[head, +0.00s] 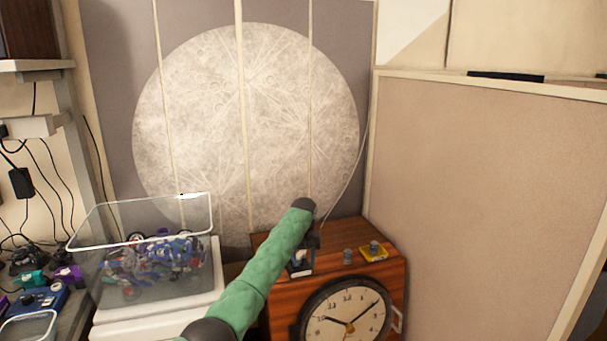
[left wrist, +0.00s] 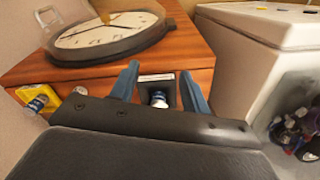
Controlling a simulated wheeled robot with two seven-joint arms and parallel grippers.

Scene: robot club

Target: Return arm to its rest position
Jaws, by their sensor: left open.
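My left arm, in a green sleeve, reaches over the wooden cabinet. In the head view my left gripper (head: 303,262) is mostly hidden behind its own wrist. In the left wrist view its two blue fingers (left wrist: 160,90) are open and apart. Between them, as seen there, is a small dark square piece with a pale round part (left wrist: 159,98), over the cabinet's wooden top. I cannot tell whether the fingers touch it. My right gripper is not in view.
The cabinet (head: 280,315) has a round clock (head: 345,318) on its front. On top are a small jar (head: 347,256) and a yellow item (head: 379,254). A clear bin (head: 95,255) of coloured parts stands left. A tan panel (head: 490,190) bounds the right.

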